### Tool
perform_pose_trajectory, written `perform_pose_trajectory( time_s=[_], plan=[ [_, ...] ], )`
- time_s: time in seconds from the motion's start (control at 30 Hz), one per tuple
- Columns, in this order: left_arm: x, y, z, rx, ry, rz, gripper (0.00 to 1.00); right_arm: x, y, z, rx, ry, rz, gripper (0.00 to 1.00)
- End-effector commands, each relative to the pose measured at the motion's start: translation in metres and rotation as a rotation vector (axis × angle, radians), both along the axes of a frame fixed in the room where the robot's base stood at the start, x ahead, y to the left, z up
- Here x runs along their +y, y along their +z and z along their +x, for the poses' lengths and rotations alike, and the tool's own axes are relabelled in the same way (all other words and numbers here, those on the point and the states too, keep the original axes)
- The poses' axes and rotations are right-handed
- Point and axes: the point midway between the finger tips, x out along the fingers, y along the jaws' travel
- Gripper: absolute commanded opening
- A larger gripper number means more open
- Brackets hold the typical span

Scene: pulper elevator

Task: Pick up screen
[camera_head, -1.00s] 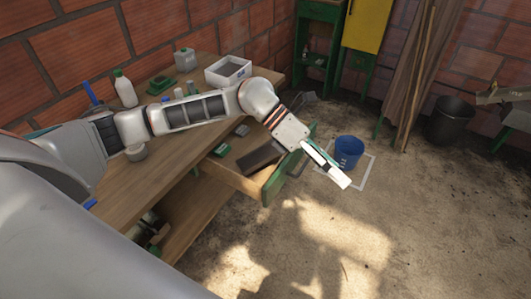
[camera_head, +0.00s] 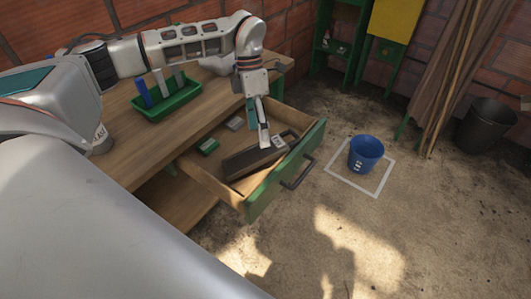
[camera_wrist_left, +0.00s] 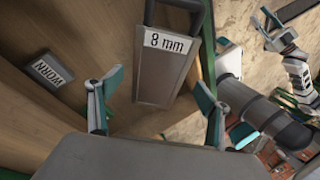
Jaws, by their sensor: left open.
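The screen (camera_head: 250,163) is a flat dark panel with a handle and a white label. It lies in the open drawer, and in the left wrist view the panel (camera_wrist_left: 158,82) has a label reading "8 mm". My left gripper (camera_head: 264,138) points down over the screen's label end in the head view. In the left wrist view my left gripper (camera_wrist_left: 153,82) is open, with the panel's lower part between its fingers in the picture. I cannot tell whether they touch it. What looks like my right gripper (camera_wrist_left: 268,24) is small at the upper right of the wrist view.
The drawer (camera_head: 285,172) has a green front and a dark handle. A plate marked "WORN" (camera_wrist_left: 51,72) and a small green box (camera_head: 207,146) lie inside. A green tray (camera_head: 168,104) is on the bench. A blue bucket (camera_head: 365,154) stands on a white-outlined floor square.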

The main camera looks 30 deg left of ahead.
Motion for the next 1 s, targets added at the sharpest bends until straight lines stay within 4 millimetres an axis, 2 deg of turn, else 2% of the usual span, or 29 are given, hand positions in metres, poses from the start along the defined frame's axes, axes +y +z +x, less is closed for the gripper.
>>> perform_pose_trajectory(
  time_s=[0.03, 0.37, 0.63, 0.97, 1.0],
  plan=[
    [-0.001, -0.006, -0.001, 0.004, 0.0, 0.0, 0.78, 0.001, -0.004, -0.004, 0.007, 0.002, 0.0, 0.3],
    [-0.007, -0.034, -0.011, 0.004, -0.001, -0.002, 0.78, 0.002, -0.002, -0.003, 0.001, 0.005, 0.001, 0.3],
    [-0.012, -0.068, -0.024, 0.002, -0.001, -0.002, 0.78, 0.001, -0.002, 0.001, -0.005, 0.004, -0.001, 0.3],
    [-0.014, -0.074, -0.025, 0.0, -0.001, -0.002, 0.78, -0.002, 0.0, 0.007, -0.013, 0.001, -0.005, 0.3],
    [-0.014, -0.074, -0.025, 0.0, -0.001, -0.002, 0.7, -0.002, 0.0, 0.006, -0.013, 0.001, -0.005, 0.3]
  ],
)
